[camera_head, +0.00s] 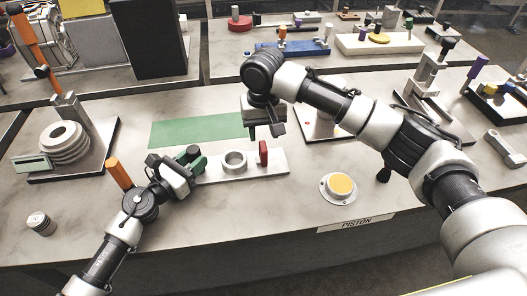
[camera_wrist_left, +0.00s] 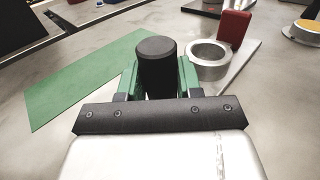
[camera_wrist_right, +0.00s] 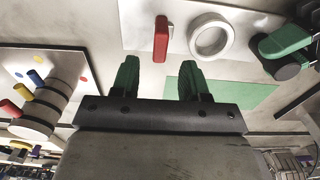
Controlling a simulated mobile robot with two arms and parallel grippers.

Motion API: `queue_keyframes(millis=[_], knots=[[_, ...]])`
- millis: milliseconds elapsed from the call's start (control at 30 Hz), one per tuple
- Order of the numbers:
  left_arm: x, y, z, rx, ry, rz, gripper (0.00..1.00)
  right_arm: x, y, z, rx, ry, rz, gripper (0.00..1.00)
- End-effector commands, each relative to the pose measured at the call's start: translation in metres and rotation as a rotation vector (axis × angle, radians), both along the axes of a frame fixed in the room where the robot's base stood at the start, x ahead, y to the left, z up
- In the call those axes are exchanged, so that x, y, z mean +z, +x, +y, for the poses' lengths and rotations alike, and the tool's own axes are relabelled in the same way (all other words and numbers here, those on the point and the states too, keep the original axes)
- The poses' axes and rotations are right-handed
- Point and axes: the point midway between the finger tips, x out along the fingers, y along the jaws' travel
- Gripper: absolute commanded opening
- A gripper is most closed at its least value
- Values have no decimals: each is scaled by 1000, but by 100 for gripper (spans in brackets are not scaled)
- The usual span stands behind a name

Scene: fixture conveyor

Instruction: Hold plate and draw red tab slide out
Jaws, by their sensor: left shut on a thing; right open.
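The pale plate (camera_head: 278,158) lies flat on the bench, bearing a grey ring (camera_head: 235,161) and an upright red tab (camera_head: 263,152) near its right end. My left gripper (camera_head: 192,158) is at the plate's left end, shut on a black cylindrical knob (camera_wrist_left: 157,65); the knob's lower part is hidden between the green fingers. My right gripper (camera_head: 264,132) is open and empty above and behind the red tab. In the right wrist view the tab (camera_wrist_right: 161,38) stands beyond the gap between the green fingertips (camera_wrist_right: 157,72), apart from them.
A green mat (camera_head: 195,130) lies flat behind the plate. A yellow-topped round button (camera_head: 341,185) sits to the right near the front edge, beside a PISTON label (camera_head: 356,223). An orange post (camera_head: 118,172) stands near my left wrist. Bench space in front of the plate is clear.

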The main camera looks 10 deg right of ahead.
Motion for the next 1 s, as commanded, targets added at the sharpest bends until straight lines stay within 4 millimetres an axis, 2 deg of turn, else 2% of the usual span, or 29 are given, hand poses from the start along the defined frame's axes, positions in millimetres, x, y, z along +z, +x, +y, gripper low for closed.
queue_keyframes(millis=[33, 200, 400, 533, 800, 833, 1000], knots=[[-2, -1, -1, -2, 1, 4, 0, -13, -1, -1, -1, -2, 4, 45], [-2, -1, -1, -3, 1, 4, 0, -46, -1, 0, -2, -1, 3, 45], [-2, -1, -1, -3, 1, 4, 0, -72, 0, 0, -3, 0, 1, 45], [-2, -1, -1, -4, 1, 4, 0, -79, 0, 0, -2, 1, 0, 45], [-3, -1, -1, -4, 1, 5, 0, -81, 0, 0, -2, 1, -1, 45], [-3, -1, -1, -4, 1, 5, 0, -80, 0, 0, -2, 1, -1, 43], [-3, -2, -1, -4, 1, 6, 0, -80, 0, 0, -2, 1, -1, 17]])
